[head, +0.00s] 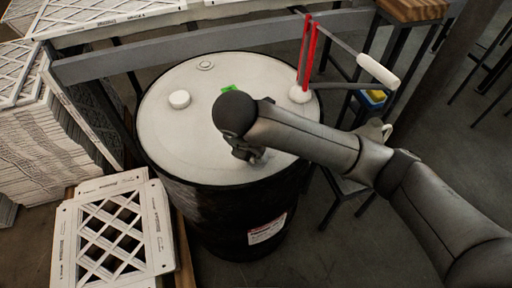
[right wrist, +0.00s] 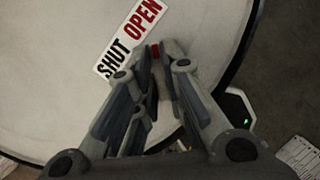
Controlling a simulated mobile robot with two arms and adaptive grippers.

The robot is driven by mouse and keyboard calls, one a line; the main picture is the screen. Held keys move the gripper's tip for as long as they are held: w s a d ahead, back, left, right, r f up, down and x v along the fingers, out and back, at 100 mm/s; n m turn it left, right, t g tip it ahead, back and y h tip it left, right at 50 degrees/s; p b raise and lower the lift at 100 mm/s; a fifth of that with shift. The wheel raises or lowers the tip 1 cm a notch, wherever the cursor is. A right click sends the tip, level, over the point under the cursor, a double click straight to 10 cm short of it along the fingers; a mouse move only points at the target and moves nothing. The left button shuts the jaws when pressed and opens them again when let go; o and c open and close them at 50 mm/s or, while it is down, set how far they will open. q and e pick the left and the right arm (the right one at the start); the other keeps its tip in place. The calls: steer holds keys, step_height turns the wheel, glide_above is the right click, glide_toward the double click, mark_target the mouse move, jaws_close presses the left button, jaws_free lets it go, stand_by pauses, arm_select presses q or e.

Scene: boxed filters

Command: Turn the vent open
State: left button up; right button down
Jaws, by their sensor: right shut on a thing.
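A black drum (head: 210,210) with a white lid (head: 165,130) stands in the middle of the head view. My right gripper (head: 252,156) reaches over the near right part of the lid. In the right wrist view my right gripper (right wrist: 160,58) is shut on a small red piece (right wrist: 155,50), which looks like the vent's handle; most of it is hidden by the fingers. A white label (right wrist: 128,38) with "SHUT" in black and "OPEN" in red lies on the lid beside the fingertips. The red piece is beside the OPEN end. My left gripper is out of view.
A red hand pump (head: 307,60) with a white crank grip (head: 378,70) rises at the lid's far right edge. A white cap (head: 179,99) and a small green item (head: 229,88) are on the lid. White lattice-faced filter boxes (head: 113,235) stand at left.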

steer(key=shift+m, duration=0.6)
steer(key=c, duration=1.5)
jaws_free()
steer(key=shift+r, duration=0.1)
steer(key=shift+s+a+r, duration=0.1)
steer(key=shift+a+r, duration=0.05)
steer(key=shift+r, duration=0.4)
steer(key=shift+v, duration=3.05)
steer(key=shift+a, duration=0.1)
steer(key=shift+s+f, duration=0.1)
steer(key=shift+s, duration=0.05)
